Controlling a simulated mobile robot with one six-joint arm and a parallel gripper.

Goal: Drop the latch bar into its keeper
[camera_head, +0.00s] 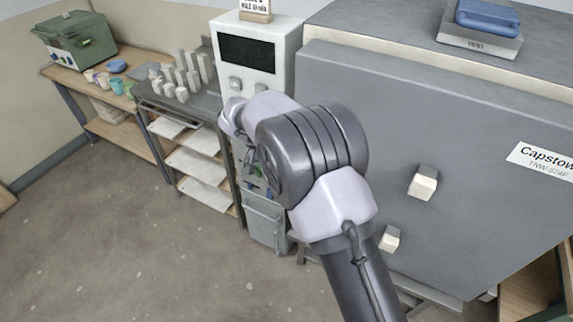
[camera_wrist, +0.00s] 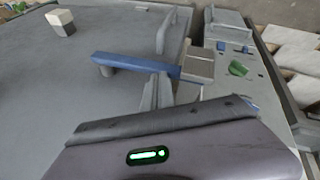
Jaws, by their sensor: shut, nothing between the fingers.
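The latch bar is a blue bar (camera_wrist: 135,65) in the wrist view, lying across the seam at the edge of the large grey door (camera_wrist: 70,90). A grey post sits under its left end. Its right end meets a grey-brown block (camera_wrist: 198,67), which looks like the keeper; I cannot tell whether the bar is seated in it. My gripper (camera_wrist: 158,88) is shut and empty, just below the bar in the picture and apart from it, as far as I can tell. In the head view my arm hides the bar, the block and the gripper.
The white control cabinet (camera_head: 258,50) stands left of the door. The door carries blocky knobs (camera_head: 423,183). Open floor (camera_head: 110,240) lies in front.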

